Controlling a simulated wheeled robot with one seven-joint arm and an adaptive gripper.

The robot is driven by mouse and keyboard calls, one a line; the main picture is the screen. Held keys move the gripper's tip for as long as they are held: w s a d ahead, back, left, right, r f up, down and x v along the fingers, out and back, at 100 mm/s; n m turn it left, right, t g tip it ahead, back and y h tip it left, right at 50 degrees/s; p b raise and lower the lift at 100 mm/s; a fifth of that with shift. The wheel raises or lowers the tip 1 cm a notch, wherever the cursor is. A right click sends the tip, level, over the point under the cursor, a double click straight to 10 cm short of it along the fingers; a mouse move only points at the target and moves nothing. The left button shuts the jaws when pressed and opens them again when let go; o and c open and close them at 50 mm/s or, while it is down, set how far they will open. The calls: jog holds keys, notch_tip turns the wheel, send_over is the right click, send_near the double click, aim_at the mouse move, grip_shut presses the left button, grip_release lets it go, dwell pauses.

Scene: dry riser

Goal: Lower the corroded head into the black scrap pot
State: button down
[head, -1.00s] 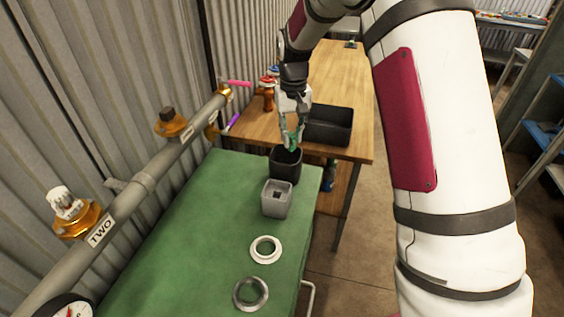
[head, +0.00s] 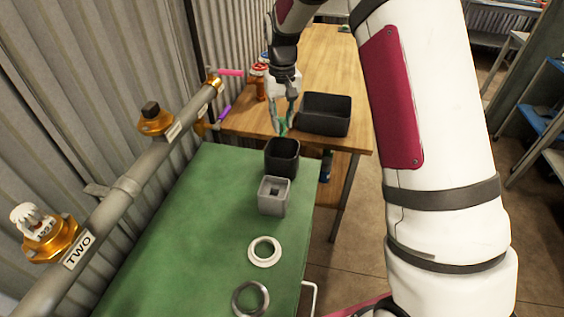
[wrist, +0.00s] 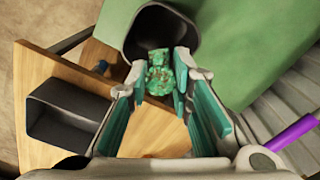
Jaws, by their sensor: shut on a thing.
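The corroded head (wrist: 160,78) is a small, mottled green and brown piece. My gripper (wrist: 162,88) is shut on it, with a teal-padded finger on each side. In the head view my gripper (head: 284,122) hangs just above and behind the far rim of the black scrap pot (head: 282,160). The pot stands upright at the far end of the green bench. In the wrist view the head overlaps the near edge of the pot's opening (wrist: 135,35), with its lower part outside that edge. The pot's floor is hidden in the head view.
A grey square holder (head: 273,198) stands right in front of the pot, with a white ring (head: 264,251) and a metal ring (head: 250,299) nearer. A wide black bin (head: 325,115) sits on the wooden table (head: 348,70). A pipe (head: 125,190) runs along the left wall.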

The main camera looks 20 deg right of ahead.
jog(key=shift+f, duration=0.1)
jog(key=b, duration=0.3)
send_near(282, 157)
jog(key=shift+s+a+f, duration=0.1)
jog(key=shift+s+a, duration=0.1)
jog(key=shift+s, duration=0.55)
jog(key=shift+s+a+f, duration=0.15)
jog(key=shift+s+a, duration=0.1)
jog(key=shift+s, duration=0.5)
jog(key=shift+s+a+f, duration=0.1)
jog(key=shift+s+a, duration=0.1)
jog(key=shift+s, duration=0.55)
jog(key=shift+f+b, duration=1.05)
jog(key=shift+f, duration=1.45)
dwell(1.2)
jog(key=c, duration=1.3)
grip_release()
jog(key=shift+c, duration=0.2)
